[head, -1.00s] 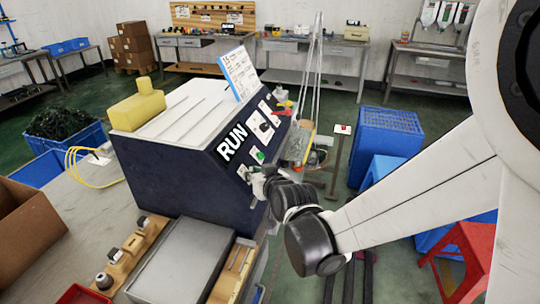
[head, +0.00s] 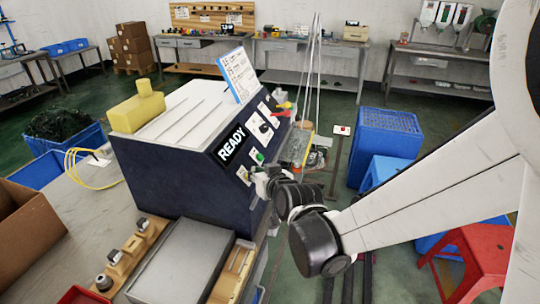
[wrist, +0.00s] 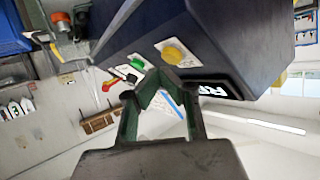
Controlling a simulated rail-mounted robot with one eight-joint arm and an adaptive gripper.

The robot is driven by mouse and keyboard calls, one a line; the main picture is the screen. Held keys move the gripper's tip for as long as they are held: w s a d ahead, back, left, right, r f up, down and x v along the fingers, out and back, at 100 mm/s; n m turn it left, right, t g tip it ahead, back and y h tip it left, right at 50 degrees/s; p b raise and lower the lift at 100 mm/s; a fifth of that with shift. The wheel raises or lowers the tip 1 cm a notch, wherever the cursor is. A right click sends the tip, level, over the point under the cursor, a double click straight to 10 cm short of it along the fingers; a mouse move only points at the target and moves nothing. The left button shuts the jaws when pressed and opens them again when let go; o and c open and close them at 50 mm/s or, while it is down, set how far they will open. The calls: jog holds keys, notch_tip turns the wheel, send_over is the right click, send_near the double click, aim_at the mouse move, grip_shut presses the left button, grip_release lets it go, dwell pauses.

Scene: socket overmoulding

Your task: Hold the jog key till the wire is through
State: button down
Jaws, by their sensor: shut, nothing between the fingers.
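The dark blue machine (head: 185,180) stands on the bench with its display (head: 231,145) reading READY. Its sloped front panel carries a green button (head: 259,156) and, below it, a white plate (head: 244,175) partly behind my gripper. In the wrist view a yellow round key (wrist: 175,52) sits on a white plate, with the green button (wrist: 137,63) beside it. My gripper (head: 259,180) is shut and empty, close in front of the lower panel. Its fingertips (wrist: 160,75) show just beside the yellow key; a small gap looks likely, but I cannot tell for certain. I cannot make out the wire.
A yellow block (head: 137,108) and a blue-edged sheet (head: 239,73) are on top of the machine. A grey flat-topped box (head: 180,262) and a wooden rack (head: 130,255) lie in front. Blue crates (head: 385,138) and a red stool (head: 472,250) stand right.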

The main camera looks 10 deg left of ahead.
jog(key=shift+d+r, duration=0.2)
jog(key=shift+d+r+p, duration=1)
jog(key=shift+d+r, duration=0.6)
jog(key=shift+d, duration=0.15)
jog(key=s+d+r+m+g+h, duration=0.1)
jog(key=s+d+r+m+h, duration=0.2)
jog(key=d, duration=0.7)
jog(key=s+d+r+h, duration=0.1)
jog(key=s+d+r, duration=0.25)
jog(key=d, duration=0.65)
jog(key=s+d+f+m+g+h, duration=0.1)
jog(key=s+d+m+g+h, duration=0.1)
jog(key=s+d, duration=1.3)
jog(key=shift+s+f+m+g+h, duration=0.35)
jog(key=shift+s+m+h, duration=0.4)
jog(key=shift+h, duration=0.45)
jog(key=shift+w+d, duration=0.1)
